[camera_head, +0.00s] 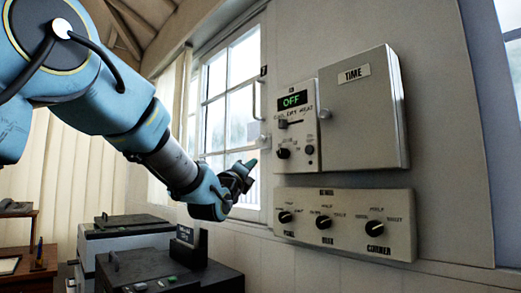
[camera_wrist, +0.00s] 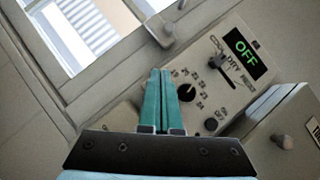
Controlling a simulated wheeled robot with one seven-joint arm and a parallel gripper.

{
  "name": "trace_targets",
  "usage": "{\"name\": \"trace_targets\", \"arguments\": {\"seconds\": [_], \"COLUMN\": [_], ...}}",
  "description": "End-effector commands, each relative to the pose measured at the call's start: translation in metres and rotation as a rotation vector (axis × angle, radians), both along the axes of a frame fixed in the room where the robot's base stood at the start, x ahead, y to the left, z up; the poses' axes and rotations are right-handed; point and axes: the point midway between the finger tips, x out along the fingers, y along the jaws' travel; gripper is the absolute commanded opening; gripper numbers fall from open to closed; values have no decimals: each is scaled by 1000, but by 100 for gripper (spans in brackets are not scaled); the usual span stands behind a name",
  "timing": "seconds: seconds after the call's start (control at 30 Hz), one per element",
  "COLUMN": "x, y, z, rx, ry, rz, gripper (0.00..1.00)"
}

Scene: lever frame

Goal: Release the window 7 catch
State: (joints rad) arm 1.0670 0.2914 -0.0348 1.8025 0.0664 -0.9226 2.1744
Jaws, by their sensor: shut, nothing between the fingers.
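The window (camera_head: 215,90) stands at the left of the control panels, with a pale frame and bright panes. A slim upright metal handle (camera_head: 255,100) is on its right side; I cannot tell for sure that it is the catch. In the wrist view, a grey metal fitting (camera_wrist: 162,32) with a rounded end sits at the window frame's edge, above my fingertips. My gripper (camera_head: 252,164) has green fingers, shut and empty, below the handle and beside the panel. The closed fingertips also show in the wrist view (camera_wrist: 161,72), apart from the fitting in the picture.
A control panel (camera_head: 309,130) with an OFF display, slider and knob is right of my gripper. A grey TIME box (camera_head: 355,115) juts out beside it. A three-knob panel (camera_head: 350,205) is below. Dark-topped machines (camera_head: 165,275) stand at the lower left.

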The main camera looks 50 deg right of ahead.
Motion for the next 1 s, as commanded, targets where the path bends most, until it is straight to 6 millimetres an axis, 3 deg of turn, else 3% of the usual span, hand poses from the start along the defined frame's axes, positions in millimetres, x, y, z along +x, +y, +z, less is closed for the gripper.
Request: {"name": "trace_targets", "arguments": {"seconds": [0.1, 0.53, 1.0], "x": [-8, -3, 30], "y": [-4, -12, -87], "z": [7, 11, 50], "rx": [-11, -8, -8], "ry": [-38, -35, -33], "rz": [-1, 0, 0], "gripper": [0, 0, 0]}}
